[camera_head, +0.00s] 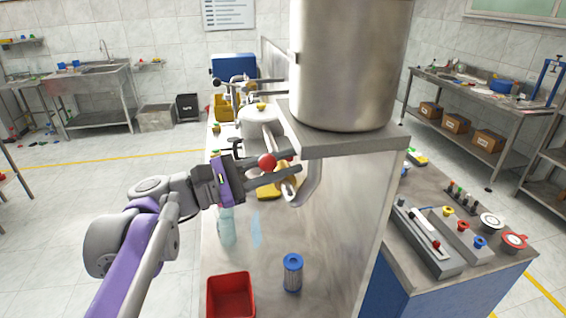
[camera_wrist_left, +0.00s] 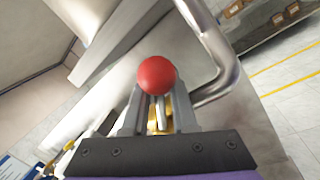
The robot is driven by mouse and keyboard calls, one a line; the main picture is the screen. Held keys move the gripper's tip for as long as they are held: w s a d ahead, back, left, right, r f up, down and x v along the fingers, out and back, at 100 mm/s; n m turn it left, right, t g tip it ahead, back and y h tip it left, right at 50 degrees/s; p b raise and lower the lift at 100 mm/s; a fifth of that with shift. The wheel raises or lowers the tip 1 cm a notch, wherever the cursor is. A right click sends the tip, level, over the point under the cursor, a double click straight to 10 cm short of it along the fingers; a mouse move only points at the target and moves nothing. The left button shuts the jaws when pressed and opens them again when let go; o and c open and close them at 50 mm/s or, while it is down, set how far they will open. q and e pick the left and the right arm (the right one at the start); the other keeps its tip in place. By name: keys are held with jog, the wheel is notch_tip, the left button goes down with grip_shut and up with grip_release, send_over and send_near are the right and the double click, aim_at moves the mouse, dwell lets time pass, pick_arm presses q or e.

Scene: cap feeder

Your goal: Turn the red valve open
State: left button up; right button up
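The red valve shows as a round red knob (camera_head: 267,162) beside the bent metal pipe (camera_head: 307,185) under the raised grey shelf. My left gripper (camera_head: 292,163) reaches in from the left at the knob. Its two fingers are parted, one above the other in the head view. In the left wrist view the red knob (camera_wrist_left: 157,75) covers the fingertips (camera_wrist_left: 158,98), and a gap shows between the fingers below it. I cannot tell whether the fingers touch the knob or its stem. My right gripper is not in view.
A large metal tank (camera_head: 350,65) stands on the shelf (camera_head: 345,142), close to the gripper. A red bin (camera_head: 231,296), a blue filter cartridge (camera_head: 292,272) and a pale bottle (camera_head: 227,227) stand on the bench below. A control panel (camera_head: 430,240) is at right.

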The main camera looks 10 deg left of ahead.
pick_arm(q)
jog(key=shift+o, duration=0.8)
jog(key=b+v, duration=0.1)
jog(key=v, duration=1)
